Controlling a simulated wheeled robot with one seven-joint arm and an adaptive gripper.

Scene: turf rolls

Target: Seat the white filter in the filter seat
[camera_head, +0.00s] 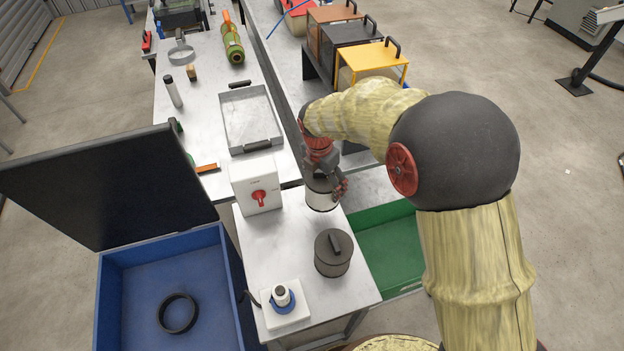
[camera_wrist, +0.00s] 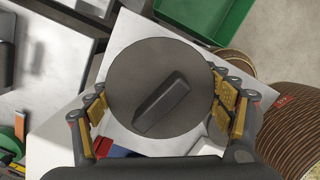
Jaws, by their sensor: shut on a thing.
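The white filter (camera_head: 321,198) is a pale cylinder between the fingers of my gripper (camera_head: 325,186), near the back right of the small table. In the wrist view its round dark top (camera_wrist: 178,75) with a black bar handle fills the space between the yellow-padded fingers (camera_wrist: 168,110). My gripper is shut on it. Its underside is hidden, and I cannot tell whether it touches anything. A white block with a blue ring and an upright pale stub (camera_head: 283,297), which looks like the filter seat, stands at the table's front left, apart from the filter.
A dark grey canister (camera_head: 332,254) with a handle stands between the filter and the white block. A white box with a red knob (camera_head: 257,187) stands left of my gripper. A green crate (camera_head: 388,241) is at the right, an open blue bin (camera_head: 235,285) at the left.

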